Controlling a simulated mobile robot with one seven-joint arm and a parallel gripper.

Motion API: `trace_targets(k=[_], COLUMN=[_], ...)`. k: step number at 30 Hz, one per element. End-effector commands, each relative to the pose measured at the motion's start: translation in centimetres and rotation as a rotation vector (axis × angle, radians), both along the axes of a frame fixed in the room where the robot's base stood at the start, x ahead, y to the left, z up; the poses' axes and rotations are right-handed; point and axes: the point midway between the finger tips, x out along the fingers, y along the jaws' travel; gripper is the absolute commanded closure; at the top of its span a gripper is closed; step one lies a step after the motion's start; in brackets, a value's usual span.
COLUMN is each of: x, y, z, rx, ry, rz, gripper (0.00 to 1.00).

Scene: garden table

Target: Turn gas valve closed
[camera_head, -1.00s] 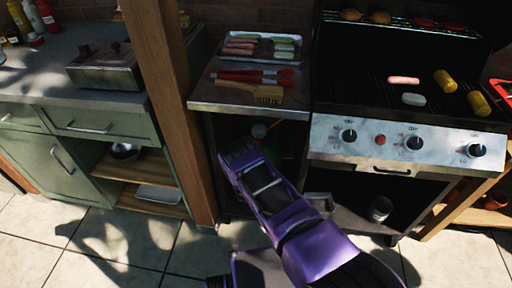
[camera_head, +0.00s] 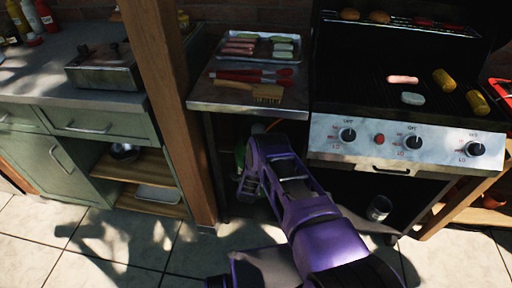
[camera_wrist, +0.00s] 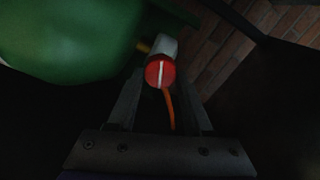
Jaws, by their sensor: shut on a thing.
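The gas valve is a red round knob (camera_wrist: 160,72) with a white stripe on its face, seen in the wrist view. The stripe stands nearly upright in that picture. The knob sits at a pale fitting on the green gas tank (camera_wrist: 70,35), and an orange hose (camera_wrist: 169,108) hangs below it. My gripper (camera_wrist: 161,78) has a finger on each side of the knob and is shut on it. In the head view, a strip of the green tank (camera_head: 240,151) shows under the side counter beside my purple arm. The knob is hidden there.
A wooden post (camera_head: 180,110) stands just left of the tank's space. The side counter (camera_head: 225,106) above holds a tray, tongs and a brush. The grill's control panel (camera_head: 400,140) is to the right. A can (camera_head: 379,208) is below it.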

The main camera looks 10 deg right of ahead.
Motion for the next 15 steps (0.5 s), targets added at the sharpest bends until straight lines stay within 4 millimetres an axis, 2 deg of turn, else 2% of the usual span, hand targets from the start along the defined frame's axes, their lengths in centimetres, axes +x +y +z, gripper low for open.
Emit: trace_targets(k=[6,15], x=[0.17,0.17], y=[-0.17,-0.13], z=[0.12,0.08], rx=[0.157,0.285], ry=[-0.055,-0.098], rz=[-0.002,0.000], gripper=[1.00,1.00])
